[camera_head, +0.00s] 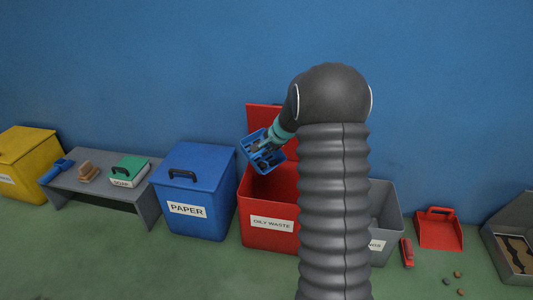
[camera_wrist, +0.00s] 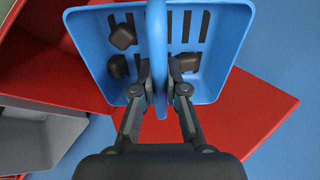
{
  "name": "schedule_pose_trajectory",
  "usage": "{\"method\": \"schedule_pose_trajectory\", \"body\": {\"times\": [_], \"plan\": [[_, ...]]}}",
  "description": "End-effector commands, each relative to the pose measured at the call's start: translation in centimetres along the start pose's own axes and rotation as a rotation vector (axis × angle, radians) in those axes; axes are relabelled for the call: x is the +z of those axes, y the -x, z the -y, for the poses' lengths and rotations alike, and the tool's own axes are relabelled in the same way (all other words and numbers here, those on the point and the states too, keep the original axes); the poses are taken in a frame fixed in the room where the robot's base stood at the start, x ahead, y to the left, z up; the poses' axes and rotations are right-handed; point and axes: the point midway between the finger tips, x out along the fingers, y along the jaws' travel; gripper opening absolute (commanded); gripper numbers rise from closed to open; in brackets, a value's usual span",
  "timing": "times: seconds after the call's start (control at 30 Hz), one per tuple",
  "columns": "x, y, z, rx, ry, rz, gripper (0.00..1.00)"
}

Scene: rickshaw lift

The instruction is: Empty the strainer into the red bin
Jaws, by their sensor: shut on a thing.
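The blue strainer (camera_head: 254,146) is a slotted basket with a bar handle across its top. In the wrist view the strainer (camera_wrist: 226,45) holds several dark brown lumps (camera_wrist: 123,36). My gripper (camera_wrist: 160,88) is shut on the strainer's handle, which passes between the fingers. In the head view my gripper (camera_head: 268,146) and the strainer are tilted above the red bin (camera_head: 259,232), labelled "OILY WASTE". The red bin's lid (camera_head: 266,118) stands open against the wall. My arm hides the bin's right part, and the bin's inside is only partly seen.
A closed blue PAPER bin (camera_head: 195,180) stands left of the red bin. A grey bin (camera_head: 385,215) stands to its right, partly behind my arm. A red dustpan (camera_head: 438,230) and small lumps (camera_head: 459,275) lie further right.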

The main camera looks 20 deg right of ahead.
Motion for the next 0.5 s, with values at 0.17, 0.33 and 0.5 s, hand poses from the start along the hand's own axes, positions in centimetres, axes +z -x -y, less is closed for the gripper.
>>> {"method": "schedule_pose_trajectory", "body": {"times": [0.17, 0.33, 0.5], "plan": [[0.01, -0.19, 0.0, -0.02, -0.003, -0.002, 0.0], [0.05, -0.14, 0.15, -0.038, -0.004, -0.002, 0.0], [0.12, -0.11, 0.26, -0.056, -0.006, -0.001, 0.0]]}}
